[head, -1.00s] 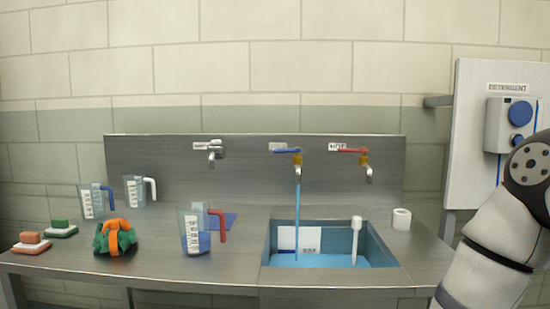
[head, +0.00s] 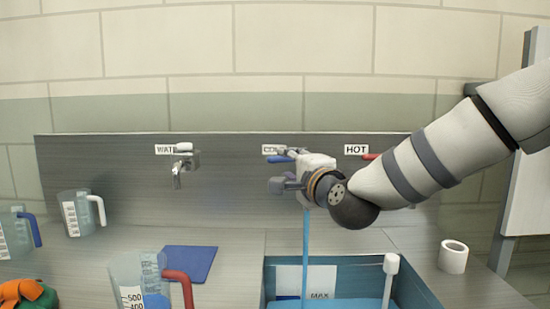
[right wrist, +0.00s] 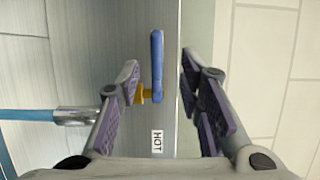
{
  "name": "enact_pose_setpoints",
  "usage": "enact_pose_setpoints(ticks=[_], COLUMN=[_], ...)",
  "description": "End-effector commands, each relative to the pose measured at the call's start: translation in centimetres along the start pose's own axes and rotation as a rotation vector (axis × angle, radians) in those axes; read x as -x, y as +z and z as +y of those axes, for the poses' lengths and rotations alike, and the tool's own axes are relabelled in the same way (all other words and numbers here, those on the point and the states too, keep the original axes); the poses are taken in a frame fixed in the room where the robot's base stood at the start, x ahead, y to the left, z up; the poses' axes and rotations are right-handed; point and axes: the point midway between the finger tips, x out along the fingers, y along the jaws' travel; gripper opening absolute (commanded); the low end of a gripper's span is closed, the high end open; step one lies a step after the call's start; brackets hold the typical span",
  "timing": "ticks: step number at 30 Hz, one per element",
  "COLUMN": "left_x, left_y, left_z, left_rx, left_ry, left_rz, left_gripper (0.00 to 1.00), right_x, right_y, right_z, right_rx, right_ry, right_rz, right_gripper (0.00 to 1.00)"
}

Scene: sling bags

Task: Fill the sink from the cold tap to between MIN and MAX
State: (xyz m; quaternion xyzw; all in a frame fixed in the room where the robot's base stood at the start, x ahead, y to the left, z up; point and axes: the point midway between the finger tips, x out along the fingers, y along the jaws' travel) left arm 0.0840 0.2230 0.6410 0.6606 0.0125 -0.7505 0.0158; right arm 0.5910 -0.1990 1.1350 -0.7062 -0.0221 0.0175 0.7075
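The cold tap's blue lever (head: 280,158) is at the back panel, partly hidden by my right gripper (head: 288,178). In the right wrist view the blue lever (right wrist: 157,65) stands between the two spread fingers of my right gripper (right wrist: 160,72), with gaps on both sides. A blue stream of water (head: 305,240) runs down into the sink (head: 345,261). Blue water (head: 345,303) shows low in the sink at the picture's bottom edge. A white level plate (head: 320,280) with MAX stands just above it; no MIN mark shows. My left gripper is out of view.
The HOT tap's red lever (head: 371,156) is right beside my right arm. A white-handled stick (head: 390,268) stands in the sink. A paper roll (head: 453,257) is to the right.

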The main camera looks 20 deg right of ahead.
Motion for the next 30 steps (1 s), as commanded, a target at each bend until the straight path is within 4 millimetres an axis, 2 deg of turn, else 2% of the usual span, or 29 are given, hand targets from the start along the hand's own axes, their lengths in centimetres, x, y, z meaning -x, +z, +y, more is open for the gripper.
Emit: enact_pose_setpoints(ticks=[1,6,10,20,24,25,30], left_x=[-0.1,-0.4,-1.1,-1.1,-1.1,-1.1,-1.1], left_y=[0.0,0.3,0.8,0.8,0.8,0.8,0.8], left_z=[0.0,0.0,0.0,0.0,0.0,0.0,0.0], left_rx=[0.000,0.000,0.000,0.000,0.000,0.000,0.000], left_ry=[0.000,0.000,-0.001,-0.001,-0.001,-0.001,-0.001], left_rz=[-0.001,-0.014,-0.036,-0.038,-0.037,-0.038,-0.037], left_gripper=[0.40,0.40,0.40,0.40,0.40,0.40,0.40], right_x=[-1.4,-5.5,-7.4,-7.9,-7.9,-7.9,-7.9], right_y=[0.0,0.1,0.1,0.1,0.1,0.1,0.0], right_z=[0.2,0.5,0.7,0.1,0.1,0.1,0.1], right_rx=[0.003,0.003,0.002,0.001,0.002,0.002,0.002], right_ry=[0.001,0.006,0.008,0.002,0.002,0.002,0.002], right_rz=[0.001,0.000,0.000,-0.001,-0.001,-0.001,-0.001], right_gripper=[0.33,0.33,0.33,0.33,0.04,0.00,0.00])
